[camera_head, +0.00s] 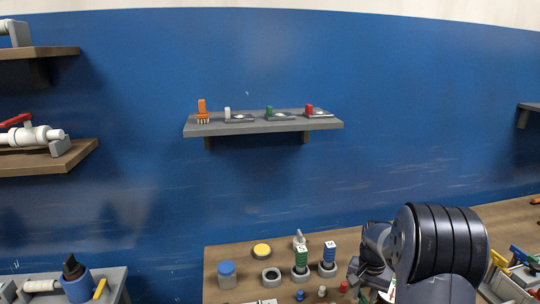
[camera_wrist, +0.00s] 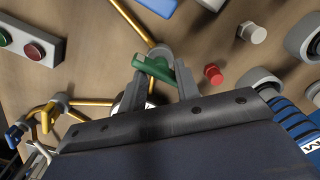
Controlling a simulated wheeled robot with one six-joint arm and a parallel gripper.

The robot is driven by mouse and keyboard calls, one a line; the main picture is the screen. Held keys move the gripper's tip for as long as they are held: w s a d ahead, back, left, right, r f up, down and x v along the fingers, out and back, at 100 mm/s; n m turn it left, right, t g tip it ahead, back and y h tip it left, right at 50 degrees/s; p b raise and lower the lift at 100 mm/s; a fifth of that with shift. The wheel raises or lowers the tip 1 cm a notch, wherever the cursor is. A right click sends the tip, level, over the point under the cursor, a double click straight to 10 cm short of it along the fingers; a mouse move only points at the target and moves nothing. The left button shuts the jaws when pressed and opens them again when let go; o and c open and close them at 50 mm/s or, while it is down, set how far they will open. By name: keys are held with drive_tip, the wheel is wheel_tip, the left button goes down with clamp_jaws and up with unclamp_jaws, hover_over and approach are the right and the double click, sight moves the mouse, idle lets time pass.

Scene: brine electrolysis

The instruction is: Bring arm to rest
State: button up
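My gripper (camera_wrist: 160,82) shows in the wrist view with its two grey fingers apart, low over the wooden bench. A green handle-like piece (camera_wrist: 153,69) lies across the gap at the fingertips, next to a grey ring fitting (camera_wrist: 162,51) with brass-coloured rods. I cannot tell whether the fingers touch it. In the head view my arm reaches down over the bench (camera_head: 228,254) at the lower right, and its dark wrist covers the gripper.
A red plug (camera_wrist: 213,74) and white plug (camera_wrist: 252,32) lie close by the fingers. A grey shelf (camera_head: 262,124) hangs on the wall.

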drive_tip(key=shift+m, duration=0.7)
drive_tip(key=shift+r, duration=0.1)
